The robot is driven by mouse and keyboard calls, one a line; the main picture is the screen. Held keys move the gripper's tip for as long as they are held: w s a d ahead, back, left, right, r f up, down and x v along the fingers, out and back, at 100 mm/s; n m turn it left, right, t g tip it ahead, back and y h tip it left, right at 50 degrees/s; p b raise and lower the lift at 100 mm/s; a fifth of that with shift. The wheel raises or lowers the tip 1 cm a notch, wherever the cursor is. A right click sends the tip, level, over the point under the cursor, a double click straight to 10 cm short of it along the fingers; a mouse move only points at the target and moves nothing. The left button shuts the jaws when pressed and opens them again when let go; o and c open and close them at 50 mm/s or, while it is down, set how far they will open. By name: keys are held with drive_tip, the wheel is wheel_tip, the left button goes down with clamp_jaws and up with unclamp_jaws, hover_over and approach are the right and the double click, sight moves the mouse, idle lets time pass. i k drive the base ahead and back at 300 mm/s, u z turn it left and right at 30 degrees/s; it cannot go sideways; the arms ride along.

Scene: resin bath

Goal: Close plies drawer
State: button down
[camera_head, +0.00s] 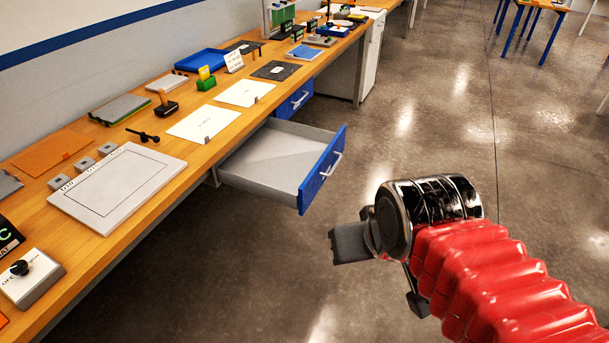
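A drawer with a blue front (321,172) and a pale handle stands pulled far out from under the wooden bench. Its light grey inside (270,158) shows and looks empty; I cannot read a label on it. My gripper (376,277) is in front of the drawer and to its right in the picture, over the open floor. Its two dark fingers are spread apart with nothing between them. It is apart from the drawer front and its handle.
Another blue-fronted drawer (293,104) sits shut farther along the bench. The wooden bench top (218,126) holds white sheets, a grey framed plate (120,188), a switch box (30,278) and small tools. The glossy floor (420,130) beside the bench is clear.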

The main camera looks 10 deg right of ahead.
sight(284, 162)
drive_tip(key=u, duration=0.4)
drive_tip(key=i, duration=1.3)
drive_tip(key=u, duration=0.15)
